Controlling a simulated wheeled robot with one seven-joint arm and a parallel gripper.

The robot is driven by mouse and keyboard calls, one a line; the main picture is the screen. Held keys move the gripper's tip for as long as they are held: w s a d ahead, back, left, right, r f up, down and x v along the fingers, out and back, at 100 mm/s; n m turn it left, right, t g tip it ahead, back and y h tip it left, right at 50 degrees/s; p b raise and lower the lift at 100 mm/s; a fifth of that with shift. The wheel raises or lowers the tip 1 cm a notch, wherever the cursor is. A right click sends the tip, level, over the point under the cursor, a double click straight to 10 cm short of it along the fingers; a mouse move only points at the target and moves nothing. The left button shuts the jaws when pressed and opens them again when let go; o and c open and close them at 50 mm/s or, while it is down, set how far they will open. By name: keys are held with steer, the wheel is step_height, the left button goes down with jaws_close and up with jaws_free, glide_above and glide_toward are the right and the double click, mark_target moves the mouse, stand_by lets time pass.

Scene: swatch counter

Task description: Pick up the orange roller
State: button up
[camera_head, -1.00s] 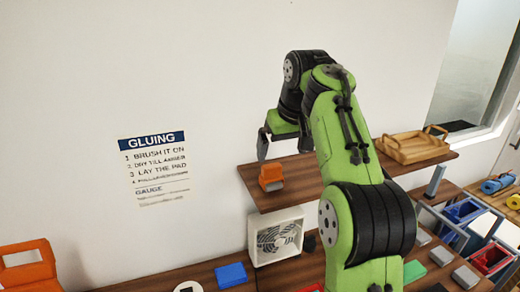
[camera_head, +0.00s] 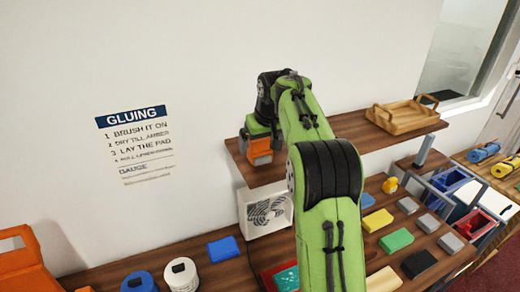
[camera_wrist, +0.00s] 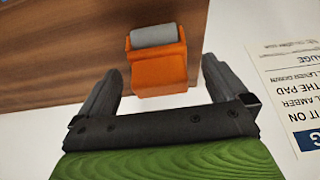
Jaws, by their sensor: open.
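The orange roller (camera_head: 260,152) sits on the wooden wall shelf, near its left end. In the wrist view the roller (camera_wrist: 157,70) shows an orange block body with a grey cylinder along its far side. My gripper (camera_head: 261,138) is at the shelf by the roller and partly covers it in the head view. In the wrist view my gripper (camera_wrist: 161,70) is open, with one dark finger on each side of the roller's near part. Gaps show between the roller and both fingers. I cannot tell how deep the roller lies between them.
The wooden shelf (camera_head: 345,126) also holds a wooden tray (camera_head: 408,118) at its right. Below are a white fan (camera_head: 265,212), coloured blocks and tape rolls on the counter. A gluing sign (camera_head: 138,140) hangs on the wall. The shelf between roller and tray looks clear.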

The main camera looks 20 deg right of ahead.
steer(key=shift+w+f, duration=0.3)
steer(key=shift+f, duration=0.35)
steer(key=shift+w+f, duration=0.15)
steer(key=shift+w, duration=0.15)
steer(key=shift+s, duration=0.2)
steer(key=c, duration=1.2)
steer(key=shift+c, duration=0.3)
step_height(320, 180, up, 10)
steer(key=shift+w+f+p, duration=0.1)
steer(key=shift+w+p, duration=0.05)
steer(key=shift+p, duration=0.6)
steer(key=shift+r, duration=0.2)
